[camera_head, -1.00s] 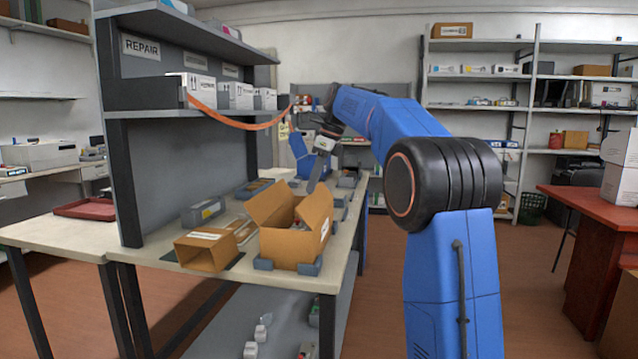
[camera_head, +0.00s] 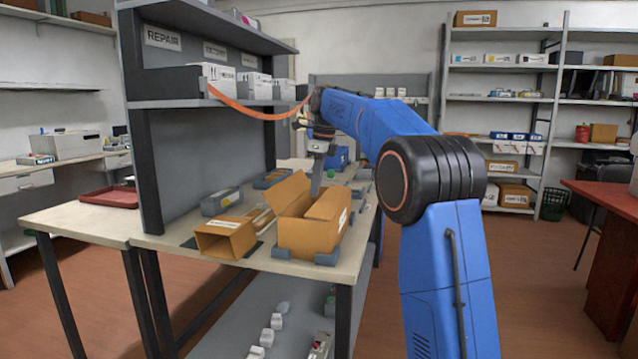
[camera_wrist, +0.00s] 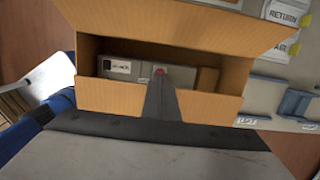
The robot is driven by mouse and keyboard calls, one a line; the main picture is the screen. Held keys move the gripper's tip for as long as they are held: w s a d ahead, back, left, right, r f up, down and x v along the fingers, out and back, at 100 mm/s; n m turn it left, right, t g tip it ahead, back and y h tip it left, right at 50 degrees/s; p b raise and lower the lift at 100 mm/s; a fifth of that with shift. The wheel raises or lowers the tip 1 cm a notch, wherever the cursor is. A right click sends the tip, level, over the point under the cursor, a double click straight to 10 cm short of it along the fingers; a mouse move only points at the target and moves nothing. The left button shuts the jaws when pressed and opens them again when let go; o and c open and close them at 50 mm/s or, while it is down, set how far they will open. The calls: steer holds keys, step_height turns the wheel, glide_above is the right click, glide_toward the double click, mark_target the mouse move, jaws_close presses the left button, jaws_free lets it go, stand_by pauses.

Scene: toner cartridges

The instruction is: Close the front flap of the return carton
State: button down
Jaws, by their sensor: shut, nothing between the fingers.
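The return carton (camera_head: 312,236) is an open brown box on the workbench in the head view. My gripper (camera_head: 316,188) is shut and points down behind the right flap, at the carton's opening. In the wrist view my gripper (camera_wrist: 160,82) reaches over the near cardboard edge of the carton (camera_wrist: 105,95). A wide flap (camera_wrist: 180,28) stands open at the far side. Grey boxes (camera_wrist: 125,68) lie inside. I cannot tell whether the fingertip touches cardboard.
A smaller open brown box (camera_head: 225,238) lies left of the carton. Grey corner blocks (camera_head: 328,258) sit at the carton's base. A grey bin (camera_head: 221,202) stands behind. An orange strap (camera_head: 260,113) hangs above, from the shelf towards my arm.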

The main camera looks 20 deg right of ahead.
steer(key=shift+w+a+f, duration=0.2)
steer(key=shift+a+f, duration=0.1)
steer(key=shift+f, duration=0.45)
steer(key=shift+f, duration=0.1)
steer(key=shift+r, duration=0.2)
steer(key=shift+r, duration=0.65)
